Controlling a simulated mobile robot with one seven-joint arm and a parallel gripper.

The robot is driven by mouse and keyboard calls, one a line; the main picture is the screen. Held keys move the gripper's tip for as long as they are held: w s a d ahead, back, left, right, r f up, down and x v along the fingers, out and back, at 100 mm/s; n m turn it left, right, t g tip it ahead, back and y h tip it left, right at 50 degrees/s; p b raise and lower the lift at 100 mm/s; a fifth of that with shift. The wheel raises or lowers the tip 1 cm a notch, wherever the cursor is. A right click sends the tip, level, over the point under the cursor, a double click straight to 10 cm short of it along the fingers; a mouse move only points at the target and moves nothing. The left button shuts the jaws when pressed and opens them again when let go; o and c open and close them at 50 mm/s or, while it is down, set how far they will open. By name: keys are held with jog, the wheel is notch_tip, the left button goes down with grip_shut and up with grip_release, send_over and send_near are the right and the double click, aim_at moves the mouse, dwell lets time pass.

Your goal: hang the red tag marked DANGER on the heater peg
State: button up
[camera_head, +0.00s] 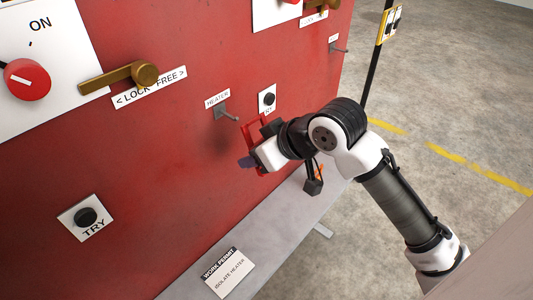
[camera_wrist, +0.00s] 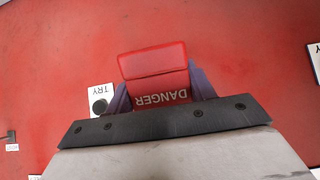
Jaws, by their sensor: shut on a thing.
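The red tag (camera_wrist: 160,79) shows close up in the wrist view, its white word DANGER upside down there. My gripper (camera_wrist: 160,95) is shut on the tag, with a purple finger at each side of it. In the head view the tag (camera_head: 252,132) is a red shape partly hidden by my gripper (camera_head: 250,160). The heater peg (camera_head: 228,115) sticks out of the red panel below the HEATER label (camera_head: 217,98). The tag is just below and right of the peg. I cannot tell whether they touch; the tag's hole is not clear.
A TRY button (camera_head: 268,99) is right of the peg, and another TRY button (camera_head: 86,217) is lower left. A brass handle (camera_head: 120,77) juts out at upper left. A grey ledge (camera_head: 200,270) below bears a work permit card (camera_head: 229,272). Another peg (camera_head: 340,49) is at upper right.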

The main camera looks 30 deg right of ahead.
jog(key=w+a+f, duration=0.1)
jog(key=w+a, duration=0.1)
jog(key=w, duration=0.4)
jog(key=shift+w+a, duration=0.2)
jog(key=shift+w, duration=0.1)
dwell(0.5)
dwell(0.5)
jog(key=o, duration=1)
jog(key=shift+o, duration=0.2)
jog(key=b+v, duration=0.2)
jog(key=v, duration=1.2)
jog(key=shift+f, duration=0.1)
